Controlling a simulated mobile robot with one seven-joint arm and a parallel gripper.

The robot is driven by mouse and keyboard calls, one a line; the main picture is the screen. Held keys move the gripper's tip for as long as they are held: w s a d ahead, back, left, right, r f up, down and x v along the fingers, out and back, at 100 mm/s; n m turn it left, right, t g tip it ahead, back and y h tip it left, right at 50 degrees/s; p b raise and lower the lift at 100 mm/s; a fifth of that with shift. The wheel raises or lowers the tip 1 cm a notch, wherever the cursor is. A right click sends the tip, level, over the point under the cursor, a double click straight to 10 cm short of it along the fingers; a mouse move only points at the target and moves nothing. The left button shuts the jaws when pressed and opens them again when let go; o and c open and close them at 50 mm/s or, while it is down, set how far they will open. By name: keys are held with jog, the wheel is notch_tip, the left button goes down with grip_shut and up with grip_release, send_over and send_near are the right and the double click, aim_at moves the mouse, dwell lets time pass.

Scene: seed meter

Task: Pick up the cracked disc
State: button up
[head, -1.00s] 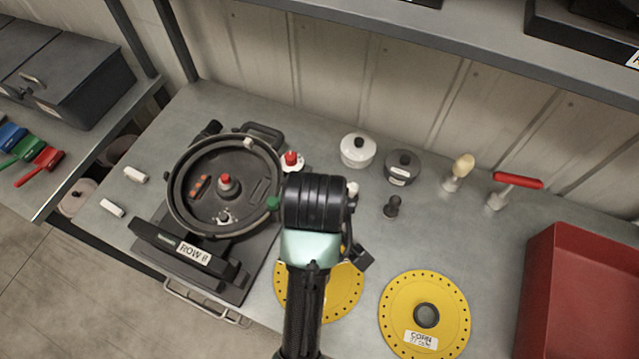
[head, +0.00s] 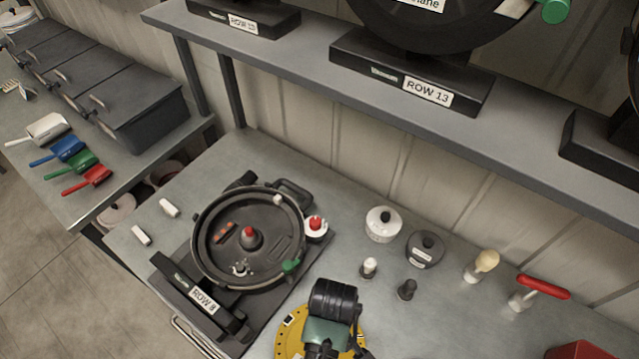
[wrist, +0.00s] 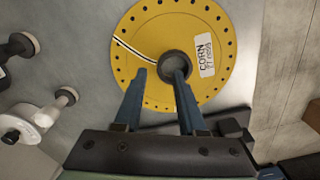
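The yellow cracked disc (wrist: 205,85) lies flat on the bench, with a label reading CORN and a dark round hub. In the head view the disc (head: 289,335) is at the bottom edge, partly covered by my arm. My gripper (wrist: 160,74) is open over the disc in the wrist view. Its two blue fingers are apart with nothing between them. The right fingertip overlaps the hub in the picture; I cannot tell whether it touches.
The open black seed meter (head: 275,215) sits on its ROW 8 stand. A shelf (head: 300,80) runs above the bench.

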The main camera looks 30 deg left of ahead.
jog(key=shift+f, duration=1.6)
grip_shut()
